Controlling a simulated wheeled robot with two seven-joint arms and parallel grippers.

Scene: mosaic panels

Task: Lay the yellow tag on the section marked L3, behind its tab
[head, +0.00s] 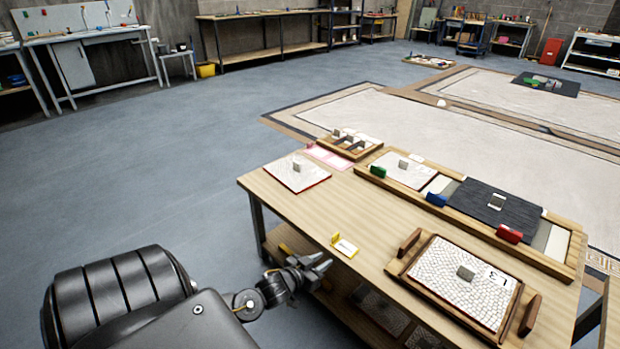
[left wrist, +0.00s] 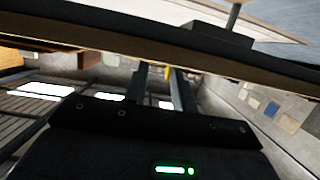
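The yellow tag (head: 344,246), with an upright yellow end and a pale labelled plate, lies on the near left part of the wooden table. The white mosaic section marked L3 (head: 440,267) lies in a wooden tray with two end handles at the table's near right. A small grey tab (head: 465,272) stands near its middle. My left gripper (head: 329,263) is by the table's near edge, left of and below the tag in the picture, apart from it. Its fingers are apart and empty; they also show in the left wrist view (left wrist: 158,75). My right gripper is out of view.
A long wooden frame (head: 567,271) behind the tray holds panels, with green, blue and red tags about it. A white mosaic panel (head: 290,178) and a divided wooden box (head: 347,154) are at the table's far left. Bare tabletop (head: 345,205) surrounds the yellow tag.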

